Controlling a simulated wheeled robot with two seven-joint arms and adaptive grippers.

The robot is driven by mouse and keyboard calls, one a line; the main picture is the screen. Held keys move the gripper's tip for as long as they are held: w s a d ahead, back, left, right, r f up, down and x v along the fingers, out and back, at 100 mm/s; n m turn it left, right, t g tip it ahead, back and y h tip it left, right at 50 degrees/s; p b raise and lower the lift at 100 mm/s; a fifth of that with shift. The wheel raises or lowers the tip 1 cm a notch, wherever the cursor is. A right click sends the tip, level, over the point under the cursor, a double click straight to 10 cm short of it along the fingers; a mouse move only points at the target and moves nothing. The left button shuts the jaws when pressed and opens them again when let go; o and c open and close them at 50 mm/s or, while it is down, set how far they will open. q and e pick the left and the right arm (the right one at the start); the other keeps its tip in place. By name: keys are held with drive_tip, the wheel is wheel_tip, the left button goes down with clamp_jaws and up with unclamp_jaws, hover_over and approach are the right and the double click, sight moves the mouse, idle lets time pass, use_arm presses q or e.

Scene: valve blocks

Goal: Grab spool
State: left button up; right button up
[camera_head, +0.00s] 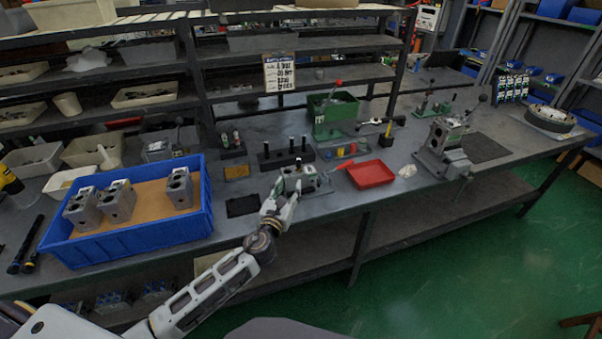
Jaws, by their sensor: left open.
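My left arm reaches in from below, and its gripper (287,193) is open at the near side of a grey valve block (305,179) on the bench. The small gap between the fingers is hard to make out. A thin dark upright piece with a light top (298,164) shows at the block; it may be a spool, but it is too small to be sure. Behind it stands a black holder (284,160) with several upright, light-topped pins that may also be spools. My right gripper is not in view.
A blue bin (143,236) with 3 grey valve blocks stands at the left. A red tray (371,174) lies right of the gripper, a black tray (242,206) left of it. A green container (333,117) and a vise-like fixture (443,150) stand farther right. Shelves rise behind.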

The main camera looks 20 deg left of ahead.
sight(298, 164)
use_arm(q)
drive_tip(key=shift+w, duration=4.35)
drive_tip(key=shift+w, duration=0.1)
drive_tip(key=shift+w+a, duration=0.15)
drive_tip(key=shift+w, duration=1.1)
drive_tip(key=shift+w+a, duration=0.15)
drive_tip(key=shift+w, duration=1.1)
clamp_jaws()
